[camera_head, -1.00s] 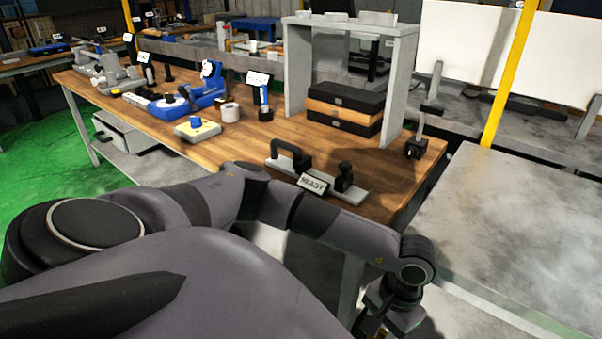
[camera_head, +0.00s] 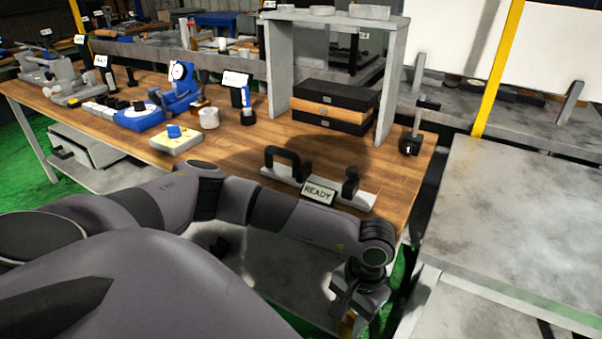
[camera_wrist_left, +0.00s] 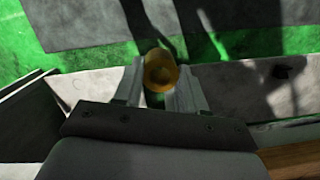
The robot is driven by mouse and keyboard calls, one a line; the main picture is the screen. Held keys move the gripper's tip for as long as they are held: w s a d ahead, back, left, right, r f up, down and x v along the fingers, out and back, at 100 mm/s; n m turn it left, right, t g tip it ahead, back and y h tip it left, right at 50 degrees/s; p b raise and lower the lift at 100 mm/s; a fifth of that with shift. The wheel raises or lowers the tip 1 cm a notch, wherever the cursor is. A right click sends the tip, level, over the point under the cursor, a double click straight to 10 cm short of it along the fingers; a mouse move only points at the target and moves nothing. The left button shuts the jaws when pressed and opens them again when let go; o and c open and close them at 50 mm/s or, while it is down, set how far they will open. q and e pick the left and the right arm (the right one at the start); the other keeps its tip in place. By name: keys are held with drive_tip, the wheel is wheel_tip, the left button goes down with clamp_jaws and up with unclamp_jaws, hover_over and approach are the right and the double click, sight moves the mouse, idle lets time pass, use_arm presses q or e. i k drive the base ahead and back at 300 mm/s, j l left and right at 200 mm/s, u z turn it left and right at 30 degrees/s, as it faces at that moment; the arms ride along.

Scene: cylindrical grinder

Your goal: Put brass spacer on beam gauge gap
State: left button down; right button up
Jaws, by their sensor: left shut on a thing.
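The brass spacer (camera_wrist_left: 160,72) is a gold-coloured round piece between the fingers of my left gripper (camera_wrist_left: 157,85) in the left wrist view. In the head view the left gripper (camera_head: 350,318) hangs low in front of the bench's near edge. A small yellow bit of the spacer (camera_head: 347,325) shows there. What looks like the beam gauge (camera_head: 318,185) lies along that edge: a grey bar with a black C-shaped frame at left, a black post at right, and open space between them. A READY sign stands before it. My right gripper is not in view.
A grey stand (camera_head: 393,80) with stacked dark and wooden boxes (camera_head: 335,106) is behind the gauge. A small clamp post (camera_head: 413,130) is at the bench's right. A grey table (camera_head: 520,210) is at right.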

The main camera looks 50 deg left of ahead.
sight(312, 176)
drive_tip(key=k+j, duration=0.1)
drive_tip(key=j, duration=0.35)
drive_tip(key=k+j, duration=0.1)
drive_tip(key=j, duration=0.3)
drive_tip(key=k+j, duration=0.1)
drive_tip(key=j, duration=0.35)
